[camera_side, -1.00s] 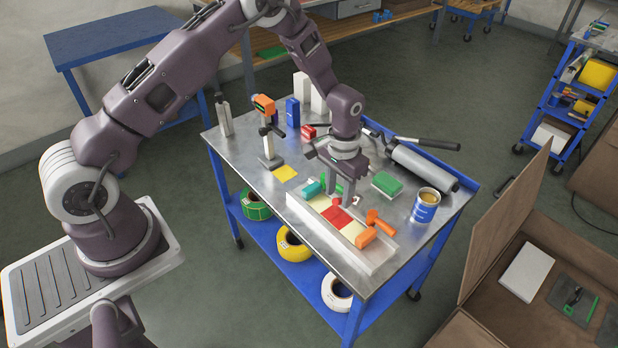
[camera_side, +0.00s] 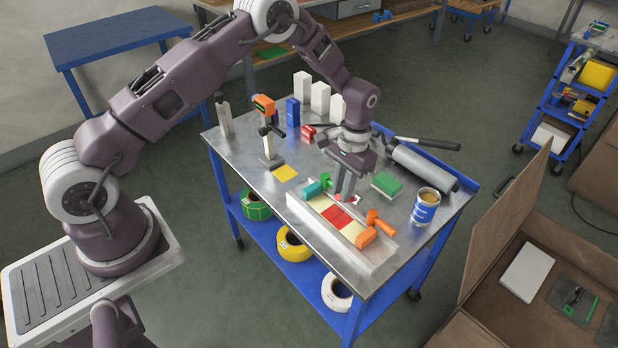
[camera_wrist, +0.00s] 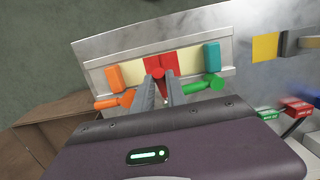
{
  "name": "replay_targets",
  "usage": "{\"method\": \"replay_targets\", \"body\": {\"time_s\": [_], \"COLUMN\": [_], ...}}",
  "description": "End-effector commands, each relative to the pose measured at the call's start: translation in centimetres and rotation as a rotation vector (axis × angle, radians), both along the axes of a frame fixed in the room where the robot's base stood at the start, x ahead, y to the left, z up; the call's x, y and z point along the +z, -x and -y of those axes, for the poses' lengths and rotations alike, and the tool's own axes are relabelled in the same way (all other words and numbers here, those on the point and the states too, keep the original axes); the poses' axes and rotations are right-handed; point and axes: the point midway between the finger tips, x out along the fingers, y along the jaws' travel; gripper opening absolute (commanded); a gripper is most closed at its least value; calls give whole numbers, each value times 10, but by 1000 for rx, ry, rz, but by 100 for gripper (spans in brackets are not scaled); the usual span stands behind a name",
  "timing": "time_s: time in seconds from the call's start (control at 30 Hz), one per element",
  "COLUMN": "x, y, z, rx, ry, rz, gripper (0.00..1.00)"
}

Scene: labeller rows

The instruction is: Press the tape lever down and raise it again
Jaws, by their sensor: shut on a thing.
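A pale tray (camera_side: 372,258) on the metal table carries a row of cream and red panels. My gripper (camera_side: 347,193) is low over the row's back edge, beside the red panel (camera_side: 335,217). In the wrist view my gripper (camera_wrist: 159,80) is shut on a small red lever (camera_wrist: 158,73), mostly hidden between the fingers. An orange lever (camera_side: 378,219) with an orange block (camera_side: 367,237) stands to the right. A green lever (camera_side: 326,181) with a teal block (camera_side: 313,189) stands to the left. I cannot tell the red lever's exact tilt.
A blue can (camera_side: 426,207) and a green-topped block (camera_side: 386,184) stand close to the right of my gripper. A grey roller (camera_side: 422,168) lies behind them. A stand with an orange head (camera_side: 265,105), a blue box (camera_side: 292,112) and white boxes (camera_side: 320,97) stand at the back.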

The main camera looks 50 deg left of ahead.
Motion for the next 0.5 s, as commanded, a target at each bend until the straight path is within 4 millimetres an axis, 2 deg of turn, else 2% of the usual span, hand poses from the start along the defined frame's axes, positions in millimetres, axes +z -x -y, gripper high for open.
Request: {"method": "replay_targets", "body": {"time_s": [0.23, 0.5], "x": [6, 9], "y": [-12, -12], "z": [-1, -1], "rx": [2, 1], "ry": [-2, -1], "rz": [-102, -129], "gripper": [0, 0]}}
